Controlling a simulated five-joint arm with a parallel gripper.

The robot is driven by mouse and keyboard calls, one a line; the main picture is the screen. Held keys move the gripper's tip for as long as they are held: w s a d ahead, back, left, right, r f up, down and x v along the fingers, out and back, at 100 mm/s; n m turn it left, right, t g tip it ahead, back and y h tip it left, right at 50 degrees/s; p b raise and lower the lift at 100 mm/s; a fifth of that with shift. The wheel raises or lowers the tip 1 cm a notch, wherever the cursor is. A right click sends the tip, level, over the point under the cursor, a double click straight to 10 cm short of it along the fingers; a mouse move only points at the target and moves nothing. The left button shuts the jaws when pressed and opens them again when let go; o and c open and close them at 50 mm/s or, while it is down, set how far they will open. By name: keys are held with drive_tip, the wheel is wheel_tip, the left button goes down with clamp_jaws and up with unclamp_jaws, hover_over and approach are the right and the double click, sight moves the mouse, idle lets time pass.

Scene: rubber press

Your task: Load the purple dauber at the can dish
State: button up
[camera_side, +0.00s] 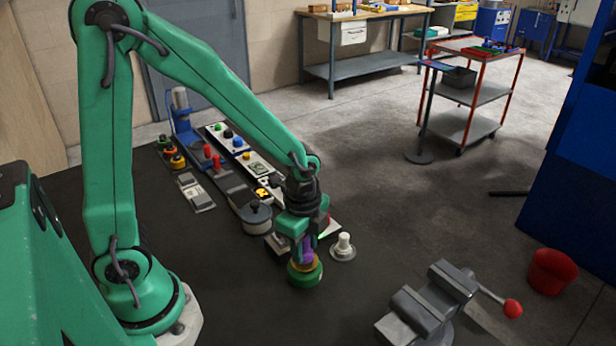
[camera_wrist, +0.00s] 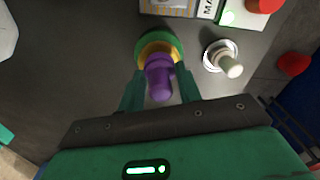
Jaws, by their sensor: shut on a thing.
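The purple dauber (camera_side: 307,250) is between the fingers of my gripper (camera_side: 306,243), which is shut on it. In the wrist view the dauber's purple knobbed handle (camera_wrist: 159,78) shows between the two green fingers (camera_wrist: 160,88). Directly below the dauber is a round green dish (camera_side: 305,279) with a yellow-orange inside; it also shows in the wrist view (camera_wrist: 171,38). The dauber's lower end is over or in the dish, hidden by its own handle, so I cannot tell whether it touches the bottom.
A pale post on a round base (camera_side: 343,246) stands close right of the dish. A grey lidded pot (camera_side: 256,218) is behind left. A grey vise (camera_side: 428,305) stands front right, with a red tub (camera_side: 551,271) beyond. The dark surface left of the dish is clear.

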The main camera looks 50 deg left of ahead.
drive_tip(key=shift+f, duration=0.75)
idle(1.5)
drive_tip(key=shift+r, duration=3.5)
drive_tip(key=shift+w+a+r+n, duration=0.2)
drive_tip(key=shift+w+r+n, duration=0.1)
drive_tip(key=shift+w+n, duration=0.35)
drive_tip(key=w+a+r+n, duration=0.5)
drive_tip(key=w+n, duration=0.3)
drive_tip(key=n, duration=0.5)
drive_tip(key=shift+r, duration=0.8)
